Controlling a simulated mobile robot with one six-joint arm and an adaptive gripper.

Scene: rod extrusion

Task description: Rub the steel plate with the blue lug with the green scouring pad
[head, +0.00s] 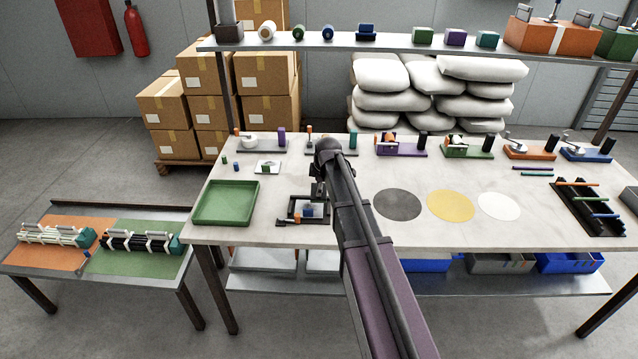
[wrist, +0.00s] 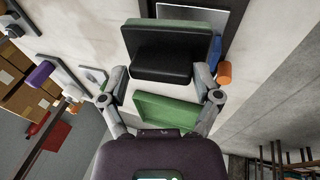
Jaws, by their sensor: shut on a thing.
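My gripper (wrist: 162,76) is shut on the scouring pad, a black block (wrist: 160,58) with a green layer (wrist: 176,24) on its far side. The steel plate (wrist: 204,12) shows in the wrist view just beyond the pad, in a dark frame. Its blue lug (wrist: 214,52) is beside the pad, with an orange cylinder (wrist: 224,74) close by. In the head view the dark frame (head: 292,214) and blue lug (head: 308,211) are on the table left of my arm, below my gripper (head: 319,188). My arm hides part of this area; I cannot tell whether pad and plate touch.
A green tray (head: 228,203) is left of the frame. Grey (head: 398,204), yellow (head: 451,205) and white (head: 499,206) discs lie to the right. Several small fixtures line the table's back, below a raised shelf (head: 390,43). A black rack (head: 590,210) with rods is at far right.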

